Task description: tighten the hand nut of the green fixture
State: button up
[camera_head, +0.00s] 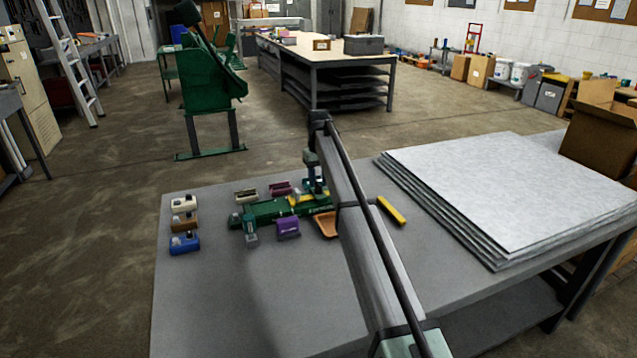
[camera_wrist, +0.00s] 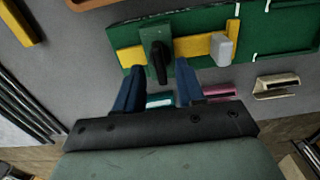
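The green fixture (camera_head: 270,212) lies on the grey table, and its green base fills the top of the wrist view (camera_wrist: 275,42). A yellow strip (camera_wrist: 190,48) runs along it, with a light grey block (camera_wrist: 225,46) at one end. A black handle (camera_wrist: 158,62), which looks like the hand nut, sits on a green upright block at the other end. My gripper (camera_wrist: 147,68) is open, its two blue fingers apart. The handle appears between the fingertips; I cannot tell their height relative to it. In the head view my gripper (camera_head: 317,188) is over the fixture's right end, partly hiding it.
Purple (camera_head: 288,229), teal (camera_head: 250,238), maroon (camera_head: 281,189) and beige (camera_head: 246,196) pieces surround the fixture. An orange tray (camera_head: 326,226) and yellow bar (camera_head: 391,211) lie at its right. Stacked sheets (camera_head: 510,180) cover the table's right.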

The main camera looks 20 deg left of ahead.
jog(key=shift+f, duration=0.85)
jog(key=shift+c, duration=0.4)
grip_shut()
